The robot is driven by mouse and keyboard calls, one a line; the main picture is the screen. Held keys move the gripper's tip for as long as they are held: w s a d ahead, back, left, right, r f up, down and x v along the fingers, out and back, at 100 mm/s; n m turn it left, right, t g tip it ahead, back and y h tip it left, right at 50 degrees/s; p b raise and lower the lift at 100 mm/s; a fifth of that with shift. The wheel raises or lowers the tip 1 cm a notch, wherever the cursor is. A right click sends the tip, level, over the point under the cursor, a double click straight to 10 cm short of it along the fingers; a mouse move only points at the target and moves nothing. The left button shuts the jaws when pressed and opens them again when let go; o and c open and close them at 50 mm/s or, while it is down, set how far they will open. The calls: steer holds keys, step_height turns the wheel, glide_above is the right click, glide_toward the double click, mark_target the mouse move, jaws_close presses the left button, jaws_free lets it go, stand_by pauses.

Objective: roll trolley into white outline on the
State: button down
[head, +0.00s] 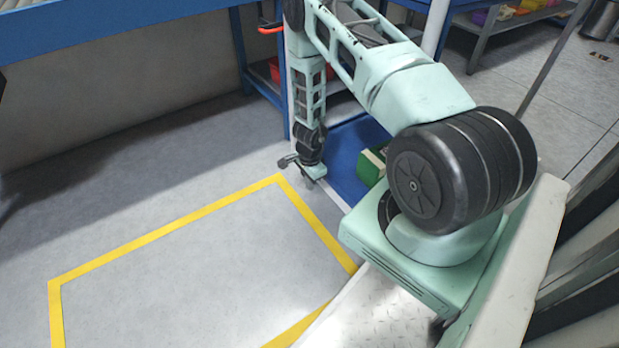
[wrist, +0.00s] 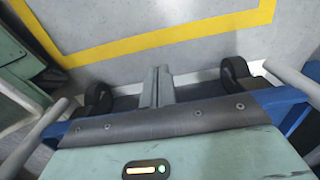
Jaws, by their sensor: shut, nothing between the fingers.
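My gripper (head: 312,176) is low, beside a blue deck (head: 345,160) with a pale edge, which seems to be the trolley; my arm hides much of it. In the wrist view my gripper's fingers (wrist: 157,74) are together and empty, pointing towards the floor between two dark casters. A blue frame (wrist: 272,103) and pale tubes show on either side there. A pale strip runs by the casters; I cannot tell whether it is an outline or an edge. The clear floor outline I see is yellow (head: 165,228), and it also shows in the wrist view (wrist: 160,38).
A green box (head: 371,166) sits on the blue deck. A blue workbench (head: 125,27) stands at the back left, with a red bin under it. A shelf (head: 515,18) with coloured items is at the back right. The floor inside the yellow outline is clear.

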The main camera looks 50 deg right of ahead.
steer(key=shift+s+d+r+b, duration=0.15)
steer(key=shift+s+d+b, duration=0.05)
steer(key=shift+d, duration=0.75)
steer(key=shift+s+d+r+b, duration=0.1)
steer(key=shift+s+d+b, duration=0.1)
steer(key=shift+d, duration=0.75)
